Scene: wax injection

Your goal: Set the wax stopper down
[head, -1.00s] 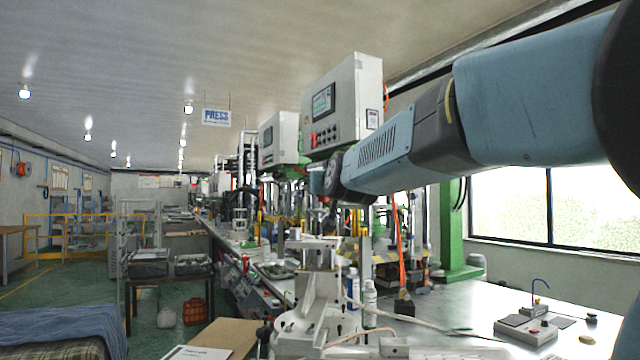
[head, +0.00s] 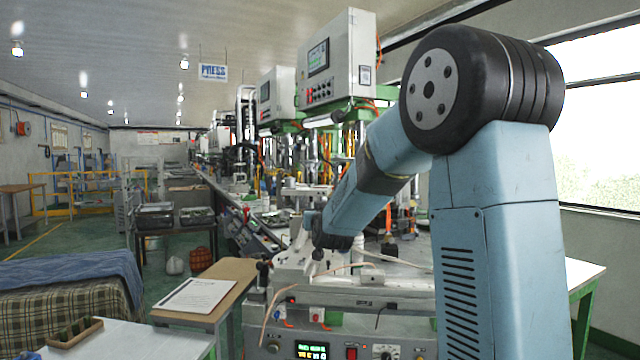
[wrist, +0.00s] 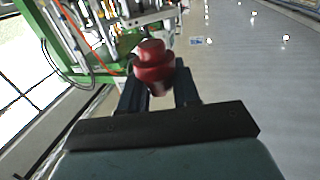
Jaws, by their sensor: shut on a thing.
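In the wrist view my gripper (wrist: 159,92) is shut on a dark red wax stopper (wrist: 153,62). The stopper sits between the two dark fingertips, with a rounded top and a wider rim below it. Its lower part is partly hidden between the fingers. In the head view my arm bends down toward the white bench machine, and the gripper and stopper are hidden or too small to make out.
A bench machine (head: 345,302) with a display and knobs stands ahead. A small table with a paper sheet (head: 196,295) stands left of it. A wooden tray (head: 74,333) lies on a pale table (head: 150,342) at front left. Presses line the bench behind.

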